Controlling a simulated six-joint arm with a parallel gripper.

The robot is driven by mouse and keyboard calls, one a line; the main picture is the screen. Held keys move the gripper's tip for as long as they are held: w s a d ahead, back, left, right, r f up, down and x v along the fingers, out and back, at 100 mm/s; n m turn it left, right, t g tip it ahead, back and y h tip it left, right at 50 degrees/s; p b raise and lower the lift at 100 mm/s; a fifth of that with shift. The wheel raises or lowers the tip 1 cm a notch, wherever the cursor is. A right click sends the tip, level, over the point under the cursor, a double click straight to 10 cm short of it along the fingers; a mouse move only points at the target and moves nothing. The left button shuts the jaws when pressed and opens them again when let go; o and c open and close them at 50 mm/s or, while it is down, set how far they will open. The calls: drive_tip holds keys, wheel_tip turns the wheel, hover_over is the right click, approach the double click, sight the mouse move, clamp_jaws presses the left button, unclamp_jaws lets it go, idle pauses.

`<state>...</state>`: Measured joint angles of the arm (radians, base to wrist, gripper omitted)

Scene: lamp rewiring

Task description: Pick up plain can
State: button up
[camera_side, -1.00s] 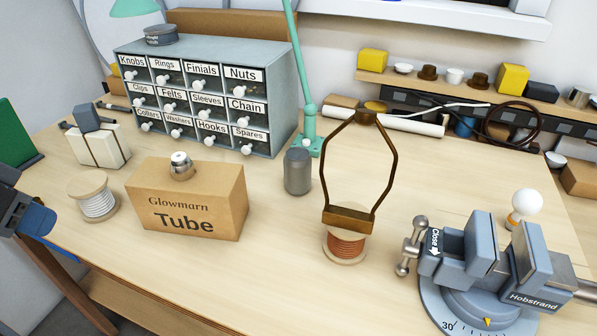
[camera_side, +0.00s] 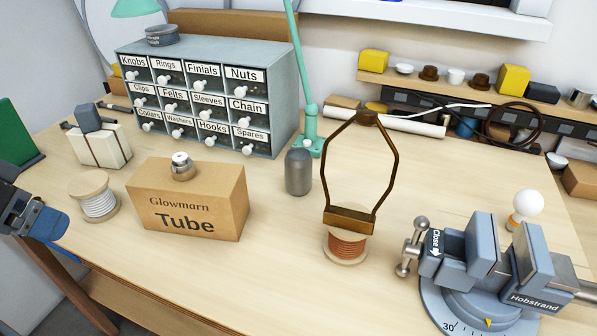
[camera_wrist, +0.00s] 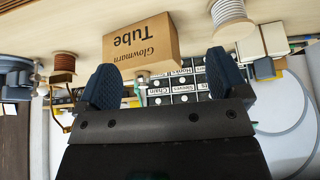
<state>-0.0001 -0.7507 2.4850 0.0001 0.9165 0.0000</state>
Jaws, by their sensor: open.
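The plain can (camera_side: 298,172), a dark grey cylinder with a rounded top, stands upright on the bench between the Tube box and the brass lamp harp. My gripper (camera_side: 45,222) is at the left edge of the side view, well away from the can, beyond the Tube box and the wire spool. In the wrist view, which is upside down, my gripper (camera_wrist: 165,78) has its two blue ridged fingers spread with nothing held between them. I cannot pick out the can in the wrist view; a finger may hide it.
The Tube box (camera_side: 187,205), with a small metal part on top, stands left of the can. The lamp harp (camera_side: 350,222) on a copper spool (camera_side: 345,246) is at its right. The drawer cabinet (camera_side: 200,95) and green lamp post (camera_side: 309,125) are behind. A vise (camera_side: 500,260) is front right.

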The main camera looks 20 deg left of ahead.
wheel_tip(320, 180, up, 4)
drive_tip(key=w+d+m+t+y, duration=0.3)
drive_tip(key=w+m+y, duration=0.4)
drive_tip(key=w+m, duration=0.95)
drive_tip(key=w+d+m+t+h, duration=0.3)
drive_tip(key=w+d+m+t, duration=0.15)
drive_tip(key=d+m, duration=0.55)
drive_tip(key=w+d+m+t+h, duration=0.25)
drive_tip(key=d+m+t, duration=0.25)
drive_tip(key=d+m, duration=0.45)
drive_tip(key=n, duration=0.1)
approach(294, 171)
drive_tip(key=shift+s+r, duration=0.25)
drive_tip(key=shift+s, duration=0.15)
drive_tip(key=shift+w+f, duration=0.1)
drive_tip(key=shift+w, duration=0.15)
drive_tip(key=w, duration=0.7)
drive_tip(key=shift+a, duration=0.4)
drive_tip(key=shift+w+a+f, duration=0.1)
drive_tip(key=shift+w, duration=1.45)
drive_tip(key=shift+w+f, duration=0.1)
drive_tip(key=shift+w, duration=1.5)
drive_tip(key=shift+r, duration=0.1)
drive_tip(key=c, duration=1.1)
